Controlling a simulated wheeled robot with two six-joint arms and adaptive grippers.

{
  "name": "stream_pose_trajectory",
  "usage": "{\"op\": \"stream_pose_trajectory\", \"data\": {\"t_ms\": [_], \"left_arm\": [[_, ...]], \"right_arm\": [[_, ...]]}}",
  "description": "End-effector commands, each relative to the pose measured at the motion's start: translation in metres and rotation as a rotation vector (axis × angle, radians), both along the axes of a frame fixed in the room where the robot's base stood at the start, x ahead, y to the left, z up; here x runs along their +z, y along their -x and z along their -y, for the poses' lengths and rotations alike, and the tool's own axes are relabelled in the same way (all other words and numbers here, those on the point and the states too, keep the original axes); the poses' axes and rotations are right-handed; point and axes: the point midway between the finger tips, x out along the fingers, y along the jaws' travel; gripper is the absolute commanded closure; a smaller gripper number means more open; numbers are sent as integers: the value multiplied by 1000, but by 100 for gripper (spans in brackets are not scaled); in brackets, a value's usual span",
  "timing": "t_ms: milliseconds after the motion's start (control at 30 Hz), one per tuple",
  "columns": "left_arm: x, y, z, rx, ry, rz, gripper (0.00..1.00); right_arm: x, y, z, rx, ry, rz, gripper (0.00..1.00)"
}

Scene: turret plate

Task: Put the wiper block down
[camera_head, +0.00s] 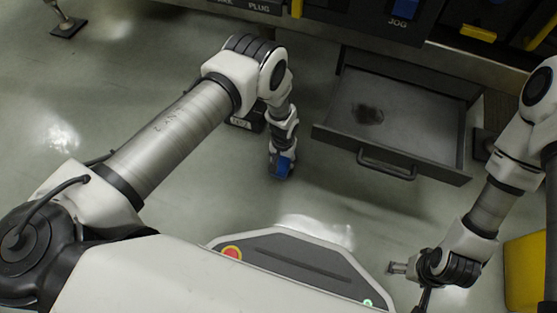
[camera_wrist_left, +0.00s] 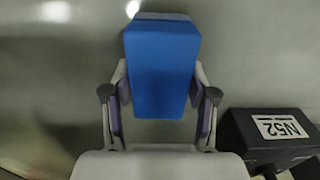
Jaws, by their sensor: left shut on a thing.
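The wiper block is a blue block with a darker top edge, seen large in the left wrist view (camera_wrist_left: 162,75). My left gripper (camera_wrist_left: 160,100) is shut on the wiper block, with one finger on each side of it. In the head view the left arm reaches down, and the blue block (camera_head: 282,164) shows at the end of my left gripper (camera_head: 281,157), over the grey floor. I cannot tell how high the block is above the floor. My right gripper (camera_head: 399,268) is at the lower right, small and partly hidden, and its jaws are not clear.
A black box (camera_wrist_left: 270,135) labelled N52 is right of the left gripper in the wrist view; it also shows behind the arm in the head view (camera_head: 241,122). An open grey drawer (camera_head: 415,135) with a dark smudge juts out to the right. A yellow object (camera_head: 526,272) is at right.

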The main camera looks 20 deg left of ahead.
Motion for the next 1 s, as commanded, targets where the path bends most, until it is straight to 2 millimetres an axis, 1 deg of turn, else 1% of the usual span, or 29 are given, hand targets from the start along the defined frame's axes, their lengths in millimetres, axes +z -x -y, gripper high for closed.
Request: {"op": "stream_pose_trajectory", "data": {"t_ms": [200,333,367,400,667,767,867,967,1000], "left_arm": [[2,-1,0,0,0,1,86],[-3,-1,0,0,0,1,86],[-1,-1,0,0,0,1,32],[-1,-1,0,0,0,1,18],[-1,-1,0,0,0,1,17],[2,-1,0,0,0,1,17],[16,-1,0,1,0,2,17],[41,-1,0,-1,0,2,17],[52,-1,0,0,0,2,17]], "right_arm": [[2,-1,0,0,0,4,17],[-3,-1,0,-1,0,4,17],[-1,-1,0,-1,0,4,17],[-1,-1,0,-1,0,4,17],[-1,-1,0,-1,0,4,17],[2,-1,0,-1,0,3,17],[12,-1,0,0,0,2,17],[26,0,0,3,0,1,17],[33,0,0,4,-1,0,17]]}}
